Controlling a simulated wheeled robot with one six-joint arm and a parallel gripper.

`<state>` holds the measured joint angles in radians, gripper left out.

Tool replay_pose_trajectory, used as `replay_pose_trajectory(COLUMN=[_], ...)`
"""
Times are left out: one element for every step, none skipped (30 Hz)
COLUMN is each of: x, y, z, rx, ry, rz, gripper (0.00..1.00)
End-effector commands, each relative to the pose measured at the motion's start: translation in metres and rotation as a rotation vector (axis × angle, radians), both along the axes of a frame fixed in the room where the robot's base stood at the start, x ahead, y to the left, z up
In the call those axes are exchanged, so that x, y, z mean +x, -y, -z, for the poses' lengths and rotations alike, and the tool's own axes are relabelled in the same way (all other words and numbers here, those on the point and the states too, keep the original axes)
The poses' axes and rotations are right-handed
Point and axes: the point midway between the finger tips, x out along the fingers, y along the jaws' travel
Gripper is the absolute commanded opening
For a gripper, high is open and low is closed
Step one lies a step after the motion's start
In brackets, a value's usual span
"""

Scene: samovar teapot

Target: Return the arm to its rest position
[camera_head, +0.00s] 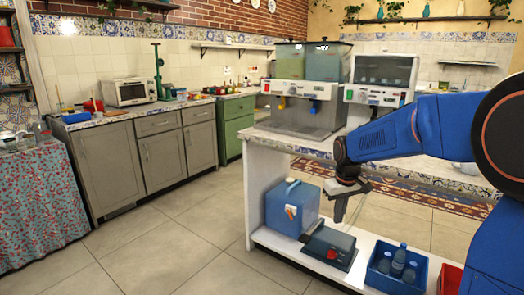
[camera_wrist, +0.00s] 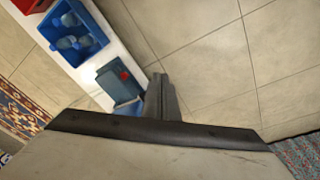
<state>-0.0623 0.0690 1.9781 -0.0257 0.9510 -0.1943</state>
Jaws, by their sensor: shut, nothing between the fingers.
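My blue arm reaches in from the right in the head view. My gripper (camera_head: 340,208) hangs at its end, pointing down, in front of the white counter unit. In the wrist view my gripper (camera_wrist: 162,92) shows with its fingers together and nothing between them. It is above and in front of the low shelf, apart from the things on it as far as I can tell.
The low white shelf (camera_head: 281,245) bears a blue box (camera_head: 291,208), a dark scale-like device (camera_head: 329,248), a blue crate (camera_head: 380,279) with bottles and a red crate (camera_head: 450,280). A drinks machine (camera_head: 305,88) stands on the counter above. The tiled floor (camera_head: 180,245) is clear at left.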

Motion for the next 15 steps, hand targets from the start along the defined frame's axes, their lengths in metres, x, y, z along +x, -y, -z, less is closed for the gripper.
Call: replay_pose_trajectory(x=[-0.015, -0.023, -0.034, -0.042, -0.050, -0.061, -0.070, -0.078, -0.089, -0.097, -0.106, -0.117, -0.125, -0.134, -0.145], y=[0.002, 0.003, 0.005, 0.006, 0.007, 0.008, 0.009, 0.010, 0.011, 0.012, 0.013, 0.014, 0.015, 0.016, 0.017], z=[-0.010, -0.013, -0.019, -0.023, -0.027, -0.031, -0.034, -0.037, -0.041, -0.044, -0.046, -0.049, -0.051, -0.053, -0.054], rx=[0.003, 0.004, 0.006, 0.008, 0.010, 0.012, 0.014, 0.015, 0.017, 0.019, 0.021, 0.023, 0.025, 0.027, 0.029], ry=[0.013, 0.018, 0.028, 0.034, 0.040, 0.048, 0.054, 0.060, 0.068, 0.074, 0.079, 0.088, 0.094, 0.100, 0.108], rz=[0.010, 0.016, 0.024, 0.030, 0.034, 0.042, 0.049, 0.055, 0.062, 0.068, 0.074, 0.081, 0.087, 0.093, 0.101], gripper=[0.00, 0.00, 0.00, 0.00, 0.00, 0.00, 0.00, 0.00, 0.00, 0.00, 0.00, 0.00, 0.00, 0.00, 0.00])
